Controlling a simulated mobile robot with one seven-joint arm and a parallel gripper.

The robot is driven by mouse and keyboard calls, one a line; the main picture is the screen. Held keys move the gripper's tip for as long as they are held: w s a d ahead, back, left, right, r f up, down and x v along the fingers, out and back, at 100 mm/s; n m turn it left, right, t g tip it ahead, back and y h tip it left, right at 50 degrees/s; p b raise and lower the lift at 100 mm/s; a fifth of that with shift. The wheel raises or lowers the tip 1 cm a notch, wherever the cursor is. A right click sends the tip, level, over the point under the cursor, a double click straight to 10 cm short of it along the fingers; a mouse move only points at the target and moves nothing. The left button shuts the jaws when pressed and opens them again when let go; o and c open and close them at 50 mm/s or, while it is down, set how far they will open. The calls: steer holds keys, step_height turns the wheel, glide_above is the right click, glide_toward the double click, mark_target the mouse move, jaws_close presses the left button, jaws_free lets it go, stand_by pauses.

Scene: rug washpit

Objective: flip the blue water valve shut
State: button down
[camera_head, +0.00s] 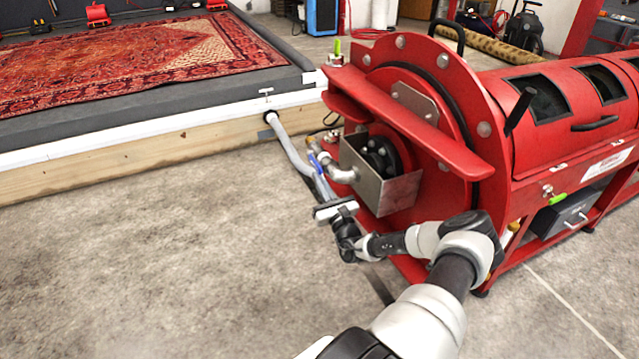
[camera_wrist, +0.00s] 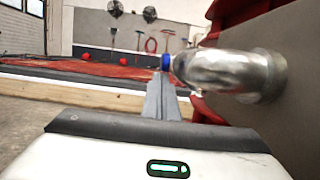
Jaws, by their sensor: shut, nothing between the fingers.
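The blue valve handle (camera_head: 316,166) shows as a small blue piece by the silver pipe elbow (camera_head: 342,174) on the end of the red machine. In the wrist view, a blue piece (camera_wrist: 166,62) shows at the left end of the large silver elbow (camera_wrist: 225,72). My gripper (camera_head: 319,181) is shut and empty, its fingers pointing toward the valve. In the wrist view my gripper's grey fingers (camera_wrist: 164,80) are together, with their tips just below the blue piece. I cannot tell whether they touch it. Most of the handle is hidden, so its angle is unclear.
A metal guard plate (camera_head: 400,194) stands right of the elbow on the red machine (camera_head: 440,100). A grey hose (camera_head: 288,150) runs to the wooden edge (camera_head: 130,160) of the wash pit, where a red rug (camera_head: 130,65) lies. The concrete floor at left is clear.

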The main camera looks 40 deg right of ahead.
steer(key=r+p, duration=0.1)
steer(key=p, duration=0.3)
steer(key=shift+r+g+y, duration=0.3)
steer(key=shift+r+g, duration=0.1)
steer(key=shift+s+p, duration=0.15)
steer(key=shift+p, duration=0.95)
steer(key=shift+f+g, duration=0.2)
steer(key=shift+g, duration=0.1)
steer(key=shift+f, duration=0.1)
steer(key=s+a+f, duration=0.2)
steer(key=s+f, duration=0.3)
steer(key=s, duration=0.5)
steer(key=shift+s+a, duration=0.15)
steer(key=shift+a, duration=0.1)
